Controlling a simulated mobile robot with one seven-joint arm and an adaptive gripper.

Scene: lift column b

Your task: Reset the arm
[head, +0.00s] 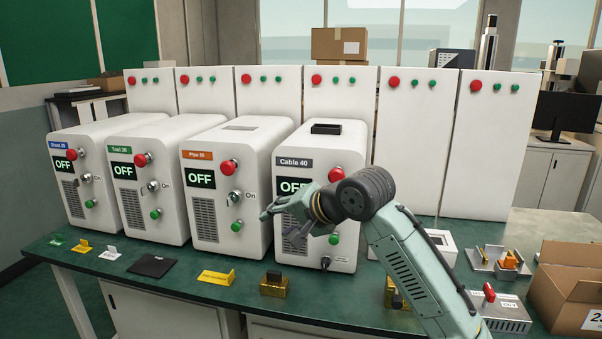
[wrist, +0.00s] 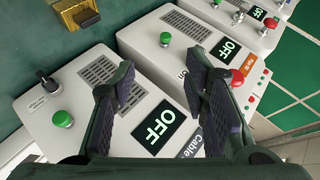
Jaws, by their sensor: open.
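My gripper (head: 283,222) is in front of the white machine labelled Cable 40 (head: 325,140) in the head view. Its fingers are apart with nothing between them. In the wrist view my gripper (wrist: 165,90) points at the front of the same machine, and its OFF display (wrist: 158,127) shows between and beyond the fingers. The machine's green button (head: 334,239) is just right of the gripper. My arm hides part of its front, including the area around its switch. I cannot tell whether a finger touches the machine.
Machines Pipe 30 (head: 200,155), Tool 20 (head: 122,153) and Dixst 25 (head: 62,145) stand in a row to the left, all showing OFF. Yellow signs (head: 216,277), a black pad (head: 152,265) and a brass block (head: 273,285) lie along the green bench front. A cardboard box (head: 560,300) is at right.

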